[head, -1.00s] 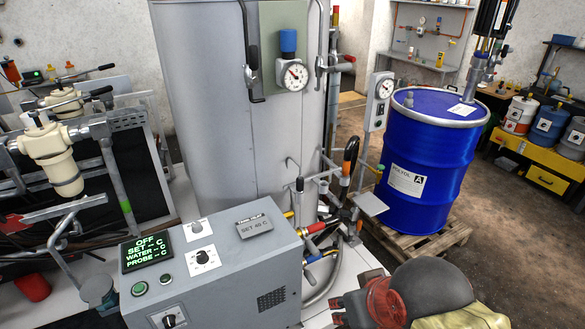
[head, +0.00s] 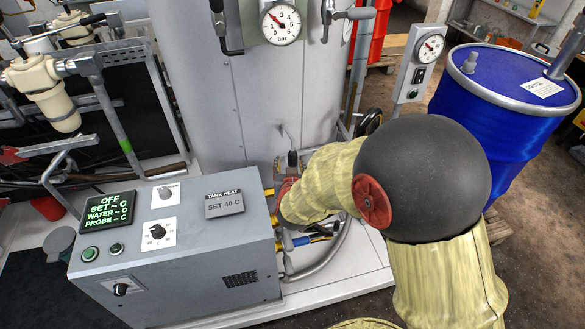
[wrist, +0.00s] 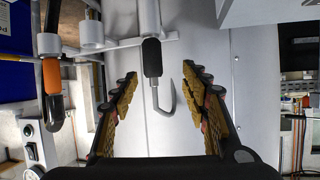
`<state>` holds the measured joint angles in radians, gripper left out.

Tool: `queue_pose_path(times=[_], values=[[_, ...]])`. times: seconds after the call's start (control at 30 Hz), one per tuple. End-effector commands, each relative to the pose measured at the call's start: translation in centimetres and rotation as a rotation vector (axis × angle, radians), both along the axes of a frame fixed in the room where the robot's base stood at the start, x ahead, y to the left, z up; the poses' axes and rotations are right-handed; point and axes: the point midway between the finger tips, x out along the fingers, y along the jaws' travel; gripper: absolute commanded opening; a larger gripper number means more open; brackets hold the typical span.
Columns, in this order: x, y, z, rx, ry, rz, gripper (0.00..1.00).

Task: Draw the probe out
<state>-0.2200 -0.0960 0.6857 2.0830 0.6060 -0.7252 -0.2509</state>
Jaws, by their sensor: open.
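The probe (wrist: 152,57) shows in the wrist view as a black grip with a thin grey curved hook at one end. Its other end meets a pale metal tube (wrist: 148,16) by a white bracket. My gripper (wrist: 158,84) is open, with one finger on each side of the probe's hooked end in the picture. No contact shows, and I cannot tell the depth between fingers and probe. In the head view my arm hides much of my gripper and the probe beside the tank (head: 240,90).
The grey control box (head: 190,250) reads OFF and stands just left of my arm. A blue drum (head: 480,130) stands at the right. In the wrist view a hose end with an orange band (wrist: 52,78) hangs left of my gripper. A gauge panel (head: 420,60) stands near the drum.

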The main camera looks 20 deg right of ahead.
Motion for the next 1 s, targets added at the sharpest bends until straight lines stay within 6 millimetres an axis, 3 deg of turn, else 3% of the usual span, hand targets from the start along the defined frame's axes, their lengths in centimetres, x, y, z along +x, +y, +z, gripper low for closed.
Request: queue_pose_path(times=[0.27, 0.7, 1.0], values=[[1.1, -1.2, -1.8, -0.044, -0.035, -0.040, 0.46], [6.3, -2.5, -4.0, -0.043, -0.034, -0.040, 0.46], [7.2, -2.8, -4.3, -0.043, -0.033, -0.037, 0.46]])
